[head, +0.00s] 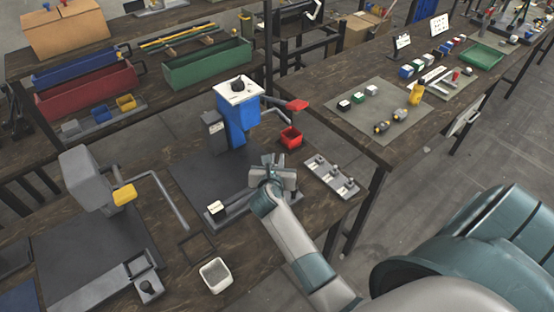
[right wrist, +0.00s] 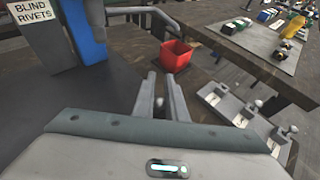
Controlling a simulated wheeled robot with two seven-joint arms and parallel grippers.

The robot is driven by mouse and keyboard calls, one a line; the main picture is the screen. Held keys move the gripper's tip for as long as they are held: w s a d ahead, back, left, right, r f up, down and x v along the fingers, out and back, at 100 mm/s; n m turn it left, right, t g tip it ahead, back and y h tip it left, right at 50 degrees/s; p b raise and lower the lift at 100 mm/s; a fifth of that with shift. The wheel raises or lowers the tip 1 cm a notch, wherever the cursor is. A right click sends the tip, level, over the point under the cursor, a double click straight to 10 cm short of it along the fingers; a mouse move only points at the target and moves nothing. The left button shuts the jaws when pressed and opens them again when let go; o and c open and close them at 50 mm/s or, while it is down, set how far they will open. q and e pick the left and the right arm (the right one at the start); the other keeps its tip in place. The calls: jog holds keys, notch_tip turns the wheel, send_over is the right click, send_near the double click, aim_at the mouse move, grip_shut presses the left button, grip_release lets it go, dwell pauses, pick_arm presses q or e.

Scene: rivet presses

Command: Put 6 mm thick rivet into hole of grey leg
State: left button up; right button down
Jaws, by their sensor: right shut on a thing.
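My right gripper (head: 271,162) is over the right part of the blue press's dark mat. In the right wrist view its two fingers (right wrist: 161,84) are close together, with a small pale piece (right wrist: 159,103) between them. It looks like a rivet, but its thickness cannot be read. A long grey bar (head: 236,204), possibly the grey leg, lies on the mat below and left of the gripper. The gripper and arm cover its right end, and no hole can be made out. A white-topped dark block (head: 215,208) is at its left end. My left gripper is not in view.
The blue press (head: 238,122) stands behind the gripper, with a red bin (head: 290,138) beside it. A grey plate with several small fittings (head: 332,176) lies to the right. A grey press (head: 88,180) and white bin (head: 215,275) stand left and in front.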

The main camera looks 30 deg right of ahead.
jog(key=shift+f, duration=0.25)
jog(key=c, duration=1.7)
grip_release()
jog(key=shift+b+v, duration=1.4)
jog(key=shift+v, duration=4.6)
jog(key=shift+a+f, duration=0.1)
